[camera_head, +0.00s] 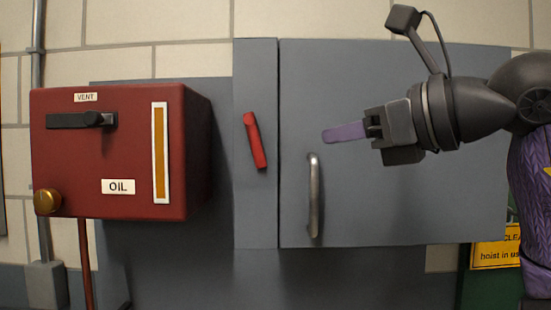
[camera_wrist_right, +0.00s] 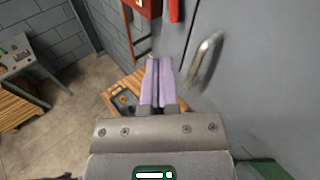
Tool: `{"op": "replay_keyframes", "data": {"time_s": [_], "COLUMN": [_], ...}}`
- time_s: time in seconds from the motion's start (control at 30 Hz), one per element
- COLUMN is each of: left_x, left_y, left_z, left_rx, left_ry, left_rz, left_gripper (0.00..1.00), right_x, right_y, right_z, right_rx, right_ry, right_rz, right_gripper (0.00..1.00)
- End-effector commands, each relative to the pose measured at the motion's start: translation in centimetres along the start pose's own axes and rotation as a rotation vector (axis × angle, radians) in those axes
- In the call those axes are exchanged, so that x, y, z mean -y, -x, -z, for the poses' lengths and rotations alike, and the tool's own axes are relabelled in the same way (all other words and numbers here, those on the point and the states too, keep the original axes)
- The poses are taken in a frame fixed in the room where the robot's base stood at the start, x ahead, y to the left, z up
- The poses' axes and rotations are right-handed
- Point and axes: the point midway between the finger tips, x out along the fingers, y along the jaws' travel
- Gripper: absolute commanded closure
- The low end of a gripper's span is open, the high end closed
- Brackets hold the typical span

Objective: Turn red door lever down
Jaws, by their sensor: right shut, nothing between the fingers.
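The red door lever (camera_head: 255,141) is on the narrow grey panel left of the door. Its pivot is at the top and the handle hangs down, tilted slightly to the right at its lower end. Its lower part also shows at the top of the right wrist view (camera_wrist_right: 175,10). My right gripper (camera_head: 326,137), with purple fingers, is shut and empty. It is in front of the grey door, right of the lever and apart from it. In the right wrist view its fingers (camera_wrist_right: 158,62) lie together. My left gripper is not in view.
The grey door (camera_head: 400,200) has a metal pull handle (camera_head: 314,195) just below my right fingertips. A red oil box (camera_head: 75,155) with a black vent lever (camera_head: 80,119) juts out at left. A yellow sign (camera_head: 496,255) is at lower right.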

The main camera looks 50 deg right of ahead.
Motion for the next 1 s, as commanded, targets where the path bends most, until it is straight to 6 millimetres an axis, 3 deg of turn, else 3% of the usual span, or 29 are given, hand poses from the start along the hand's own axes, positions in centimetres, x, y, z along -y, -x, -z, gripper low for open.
{"op": "replay_keyframes", "data": {"time_s": [0.07,0.13,0.7,1.0], "left_x": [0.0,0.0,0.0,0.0], "left_y": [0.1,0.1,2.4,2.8], "left_z": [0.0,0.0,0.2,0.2], "left_rx": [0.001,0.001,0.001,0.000], "left_ry": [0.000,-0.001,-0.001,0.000], "left_rz": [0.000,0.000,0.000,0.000], "left_gripper": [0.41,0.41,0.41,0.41], "right_x": [1.1,1.3,1.9,2.1], "right_y": [1.3,0.9,-10.6,-12.6], "right_z": [0.1,0.2,0.3,0.5], "right_rx": [-0.014,-0.020,-0.022,-0.021], "right_ry": [-0.003,-0.004,-0.004,-0.002], "right_rz": [0.068,0.078,0.069,0.071], "right_gripper": [1.00,1.00,1.00,1.00]}}
